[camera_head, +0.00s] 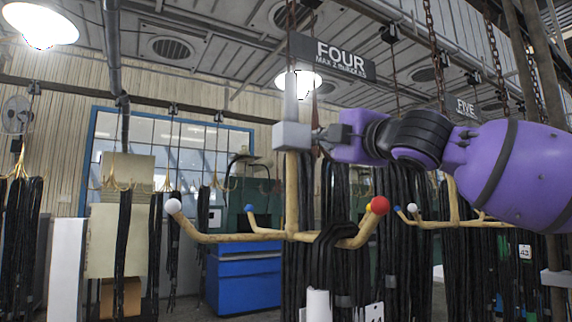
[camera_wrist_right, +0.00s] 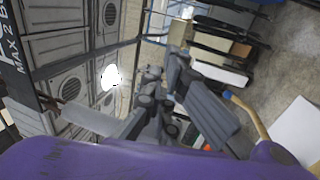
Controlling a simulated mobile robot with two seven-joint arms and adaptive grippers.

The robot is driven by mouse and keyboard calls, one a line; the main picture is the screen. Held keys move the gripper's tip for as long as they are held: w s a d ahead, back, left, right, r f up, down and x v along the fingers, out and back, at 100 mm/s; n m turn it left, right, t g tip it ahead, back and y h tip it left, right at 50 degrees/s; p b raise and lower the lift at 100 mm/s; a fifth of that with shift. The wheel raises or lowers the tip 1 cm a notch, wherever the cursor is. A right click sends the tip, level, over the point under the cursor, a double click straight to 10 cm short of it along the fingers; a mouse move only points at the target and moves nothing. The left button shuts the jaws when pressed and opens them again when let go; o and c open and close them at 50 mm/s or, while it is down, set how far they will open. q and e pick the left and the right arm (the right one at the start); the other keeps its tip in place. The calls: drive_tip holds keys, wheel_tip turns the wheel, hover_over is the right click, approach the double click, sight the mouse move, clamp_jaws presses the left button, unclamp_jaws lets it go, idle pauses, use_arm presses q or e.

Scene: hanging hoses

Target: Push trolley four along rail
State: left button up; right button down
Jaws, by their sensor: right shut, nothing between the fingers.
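Trolley four hangs under the black FOUR sign (camera_head: 341,55) in the head view. It has a pale upright post, a light grey block (camera_head: 291,136) and a yellow frame (camera_head: 262,236) with white, blue and red ball ends. Black hoses (camera_head: 325,265) hang from it. My right gripper (camera_head: 322,137) comes in from the right, shut and empty, with its tips at the block's right side. I cannot tell whether they touch. The right wrist view shows my right gripper (camera_wrist_right: 165,105) in front of the trolley, hiding part of it. My left gripper is out of view.
Trolley five's sign (camera_head: 466,107) and more hoses hang at the right, behind my arm. Other hose bundles (camera_head: 20,235) hang at the left. A blue cabinet (camera_head: 243,280) stands behind. Chains hang from the ceiling.

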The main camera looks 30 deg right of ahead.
sight(283, 129)
drive_tip(key=a+b, duration=0.2)
drive_tip(key=a, duration=0.2)
drive_tip(key=shift+a+r, duration=0.1)
drive_tip(key=shift+a, duration=0.15)
drive_tip(key=shift+a+b, duration=0.4)
drive_tip(key=shift+a, duration=0.4)
drive_tip(key=shift+a+b, duration=0.35)
drive_tip(key=shift+a, duration=1.05)
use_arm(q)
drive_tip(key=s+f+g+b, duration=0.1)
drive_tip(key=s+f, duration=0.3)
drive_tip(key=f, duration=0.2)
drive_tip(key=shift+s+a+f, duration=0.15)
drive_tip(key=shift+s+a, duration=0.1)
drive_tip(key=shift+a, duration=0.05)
use_arm(e)
drive_tip(key=shift+s+a+r, duration=0.15)
drive_tip(key=shift+a, duration=2.55)
